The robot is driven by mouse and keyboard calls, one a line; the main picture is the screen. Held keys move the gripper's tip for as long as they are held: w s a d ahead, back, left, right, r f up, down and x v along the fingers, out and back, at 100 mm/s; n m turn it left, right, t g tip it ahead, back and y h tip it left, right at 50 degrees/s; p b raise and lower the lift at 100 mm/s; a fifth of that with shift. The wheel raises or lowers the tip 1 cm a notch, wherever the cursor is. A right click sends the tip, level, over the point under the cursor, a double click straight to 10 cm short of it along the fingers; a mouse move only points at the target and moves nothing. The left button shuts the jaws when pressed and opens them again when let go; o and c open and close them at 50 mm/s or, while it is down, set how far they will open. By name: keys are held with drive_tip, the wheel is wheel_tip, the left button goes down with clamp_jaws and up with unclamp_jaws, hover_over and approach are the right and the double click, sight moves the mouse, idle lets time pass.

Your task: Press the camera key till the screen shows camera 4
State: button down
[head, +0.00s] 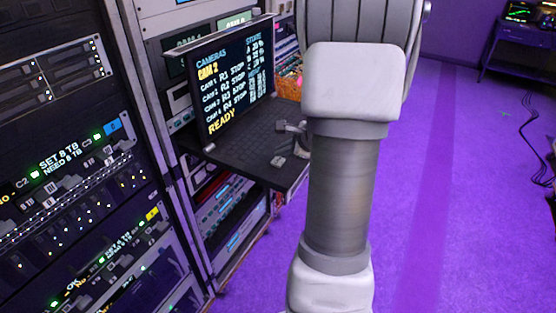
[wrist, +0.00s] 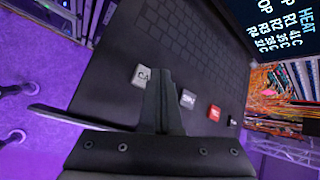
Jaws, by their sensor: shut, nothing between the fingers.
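The screen (head: 232,80) stands on the pull-out shelf and reads CAMERAS, CAM 2 in yellow, rows for several cams with STOP, and READY at the bottom. Part of the screen (wrist: 275,30) also shows in the wrist view. A pale key (wrist: 141,76) with letters starting "CA" sits on the dark keyboard deck (wrist: 105,85), partly hidden by my gripper. My gripper (wrist: 159,74) is shut and empty, its tips just right of the pale key. Whether they touch the deck cannot be told.
A grey key (wrist: 188,99), a red key (wrist: 214,113) and a dark key (wrist: 232,122) lie right of my fingers. Equipment racks (head: 60,120) fill the left of the head view. An orange cable bundle (head: 289,86) is behind the shelf. Purple floor (head: 465,200) is open on the right.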

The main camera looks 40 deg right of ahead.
sight(282, 162)
drive_tip(key=shift+r+p, duration=1.85)
drive_tip(key=shift+r, duration=0.7)
idle(1.7)
drive_tip(key=shift+r+p, duration=0.75)
drive_tip(key=shift+r, duration=1.15)
drive_tip(key=shift+f, duration=0.1)
wheel_tip(282, 162, down, 9)
drive_tip(key=b, duration=0.8)
drive_tip(key=shift+r, duration=0.2)
idle(0.3)
